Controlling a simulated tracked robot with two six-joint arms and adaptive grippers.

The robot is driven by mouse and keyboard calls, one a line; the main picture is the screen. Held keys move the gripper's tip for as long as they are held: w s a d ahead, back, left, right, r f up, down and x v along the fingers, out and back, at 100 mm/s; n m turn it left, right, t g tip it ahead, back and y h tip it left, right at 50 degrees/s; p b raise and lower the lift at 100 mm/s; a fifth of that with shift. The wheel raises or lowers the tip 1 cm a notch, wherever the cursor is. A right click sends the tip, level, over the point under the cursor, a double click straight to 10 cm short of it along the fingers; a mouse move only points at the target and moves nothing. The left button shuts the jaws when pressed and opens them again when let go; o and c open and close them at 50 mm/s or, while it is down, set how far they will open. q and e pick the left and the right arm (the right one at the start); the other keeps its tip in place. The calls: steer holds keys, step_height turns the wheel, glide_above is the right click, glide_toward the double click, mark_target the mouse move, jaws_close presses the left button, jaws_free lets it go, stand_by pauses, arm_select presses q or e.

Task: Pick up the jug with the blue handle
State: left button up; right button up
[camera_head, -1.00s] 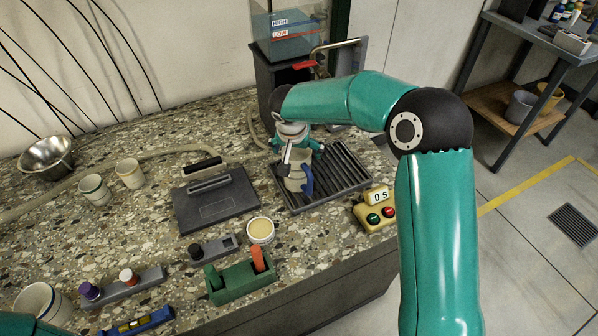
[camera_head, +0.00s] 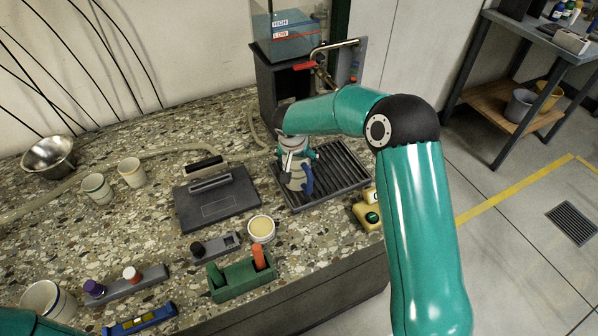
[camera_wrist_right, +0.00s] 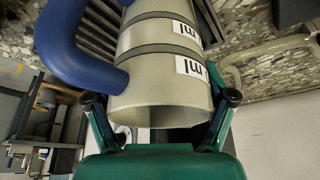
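The jug (camera_head: 296,181) is pale grey with a blue handle (camera_head: 308,181) and stands upright on a black slatted drip tray (camera_head: 343,168). My right gripper (camera_head: 297,155) is over the jug from above, with its fingers on either side of it. In the right wrist view the jug (camera_wrist_right: 160,75) lies between the fingers, its blue handle (camera_wrist_right: 72,50) to the left and "ml" labels on its wall. The right finger runs close along the jug's wall; the left finger is partly hidden by the handle. My left gripper is not in view.
A tank (camera_head: 287,32) with HIGH and LOW labels and a red-levered tap (camera_head: 306,65) stand behind the tray. A yellow button box (camera_head: 368,212) is close to its right front. A dark plate (camera_head: 217,199) and a white tub (camera_head: 261,229) lie left.

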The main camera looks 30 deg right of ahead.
steer(key=c, duration=0.5)
steer(key=shift+c, duration=0.3)
steer(key=shift+r, duration=0.15)
